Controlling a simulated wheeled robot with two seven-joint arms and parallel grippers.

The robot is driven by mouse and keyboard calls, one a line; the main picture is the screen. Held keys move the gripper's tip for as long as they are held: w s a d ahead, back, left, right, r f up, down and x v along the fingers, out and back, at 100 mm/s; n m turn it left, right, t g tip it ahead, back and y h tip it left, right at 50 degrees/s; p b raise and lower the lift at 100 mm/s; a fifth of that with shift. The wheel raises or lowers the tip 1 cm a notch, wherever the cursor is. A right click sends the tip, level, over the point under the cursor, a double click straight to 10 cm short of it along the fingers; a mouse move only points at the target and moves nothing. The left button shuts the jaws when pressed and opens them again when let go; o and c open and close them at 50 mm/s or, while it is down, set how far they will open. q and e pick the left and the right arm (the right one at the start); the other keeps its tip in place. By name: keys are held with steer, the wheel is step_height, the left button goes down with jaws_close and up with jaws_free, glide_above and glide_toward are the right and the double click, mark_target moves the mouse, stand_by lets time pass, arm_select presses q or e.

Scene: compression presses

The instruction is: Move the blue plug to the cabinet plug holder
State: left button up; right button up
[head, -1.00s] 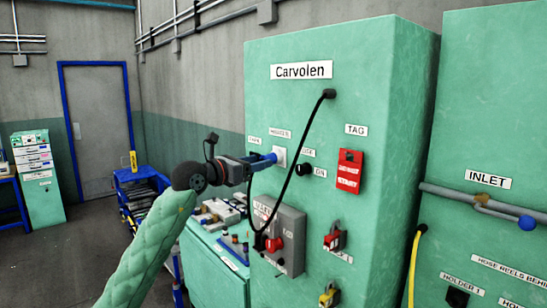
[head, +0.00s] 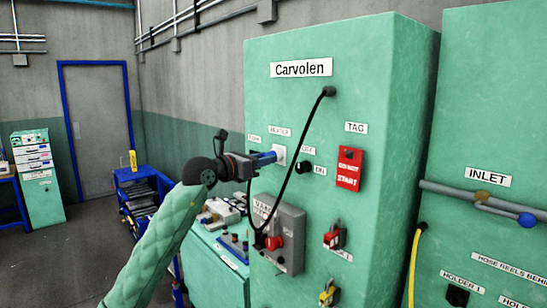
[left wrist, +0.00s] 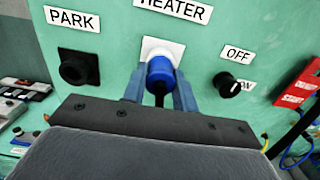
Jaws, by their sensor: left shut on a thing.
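The blue plug (left wrist: 160,74) is at the white socket plate (left wrist: 164,47) under the HEATER label on the green cabinet (head: 330,50). My left gripper (left wrist: 158,86) is shut on the plug, with one blue finger on each side of it. In the head view the gripper (head: 268,158) meets the cabinet front at the white plate, and its fingers hide most of the plug. A black round holder (left wrist: 78,68) under the PARK label sits left of the plug in the wrist view; in the head view my gripper hides it. My right gripper is not in view.
A black cable (head: 298,180) loops down the cabinet front from a fitting near the Carvolen sign. An OFF/ON knob (left wrist: 226,85) is right of the plug. A red tag (head: 349,170), a grey switch box (head: 290,222) and padlocks are further right and below.

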arm_select(q)
steer(key=shift+a, duration=0.1)
steer(key=shift+c, duration=0.2)
steer(key=shift+s+a, duration=0.2)
steer(key=shift+s+a, duration=0.15)
steer(key=shift+a, duration=0.15)
steer(key=shift+s+a+b, duration=0.2)
steer(key=shift+b, duration=0.1)
steer(key=shift+s+a, duration=0.3)
steer(key=shift+a, duration=0.15)
stand_by(0.4)
steer(key=b+v, duration=0.1)
steer(key=v, duration=0.3)
steer(key=shift+b, duration=0.35)
stand_by(0.5)
